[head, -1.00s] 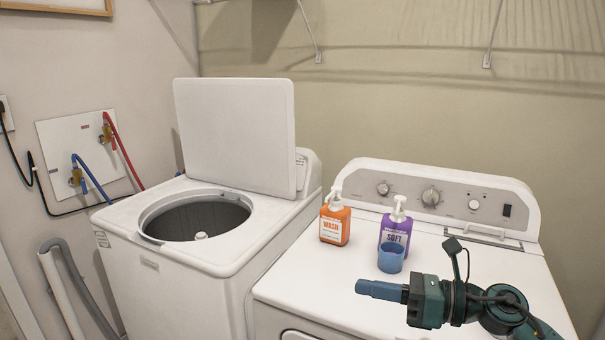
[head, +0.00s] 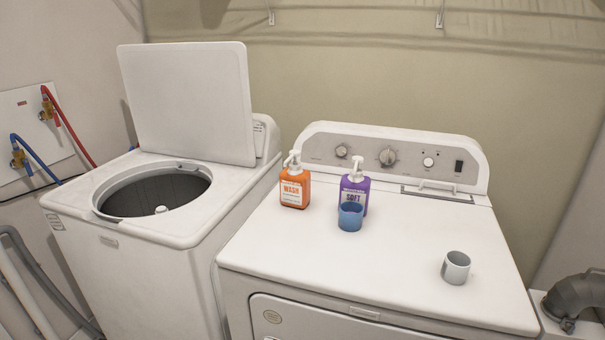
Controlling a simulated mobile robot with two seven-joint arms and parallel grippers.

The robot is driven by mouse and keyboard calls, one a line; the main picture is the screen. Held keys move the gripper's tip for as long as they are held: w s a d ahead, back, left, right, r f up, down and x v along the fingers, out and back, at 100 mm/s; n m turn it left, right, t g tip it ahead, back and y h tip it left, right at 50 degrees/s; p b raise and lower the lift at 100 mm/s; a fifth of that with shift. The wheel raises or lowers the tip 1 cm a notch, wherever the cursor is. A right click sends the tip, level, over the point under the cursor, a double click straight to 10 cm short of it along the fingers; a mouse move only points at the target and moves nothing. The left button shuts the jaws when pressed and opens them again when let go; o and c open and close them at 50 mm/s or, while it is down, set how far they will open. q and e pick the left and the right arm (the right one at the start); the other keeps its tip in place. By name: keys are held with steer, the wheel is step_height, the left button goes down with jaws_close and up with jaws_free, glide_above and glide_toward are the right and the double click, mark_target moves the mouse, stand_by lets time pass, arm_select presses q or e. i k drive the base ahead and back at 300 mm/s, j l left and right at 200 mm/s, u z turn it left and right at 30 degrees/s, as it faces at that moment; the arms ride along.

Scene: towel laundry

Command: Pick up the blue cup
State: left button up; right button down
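The blue cup (head: 350,217) stands upright on top of the closed white machine at the right (head: 400,262). It is directly in front of the purple SOFT pump bottle (head: 356,187) and hides that bottle's lower part. Neither of my grippers shows in the head view now.
An orange WASH pump bottle (head: 294,188) stands left of the cup. A grey-white mug (head: 456,267) stands to the right, nearer the front. The washer at the left (head: 150,222) has its lid (head: 188,103) raised. The machine top between cup and mug is clear.

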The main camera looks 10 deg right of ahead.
mark_target(351, 217)
steer(key=i+j+z, duration=0.1)
steer(key=j, duration=0.35)
steer(key=i+j+z, duration=0.1)
steer(key=i+j, duration=0.25)
steer(key=i+j+z, duration=0.1)
steer(key=j, duration=0.5)
steer(key=i+j+z, duration=0.15)
steer(key=j, duration=0.3)
steer(key=i+j+z, duration=0.1)
steer(key=i+j, duration=0.15)
steer(key=j, duration=0.3)
steer(key=i+j+z, duration=0.1)
steer(key=j, duration=0.4)
steer(key=i+j+z, duration=0.1)
steer(key=j, duration=0.45)
steer(key=i+j+z, duration=0.1)
steer(key=j, duration=0.4)
steer(key=l+z, duration=0.1)
steer(key=z, duration=0.25)
steer(key=l+z, duration=0.1)
steer(key=z, duration=0.25)
steer(key=l+z, duration=0.1)
steer(key=z, duration=0.25)
steer(key=j+z, duration=0.15)
steer(key=z, duration=0.15)
steer(key=k+j+z, duration=0.1)
steer(key=z, duration=0.25)
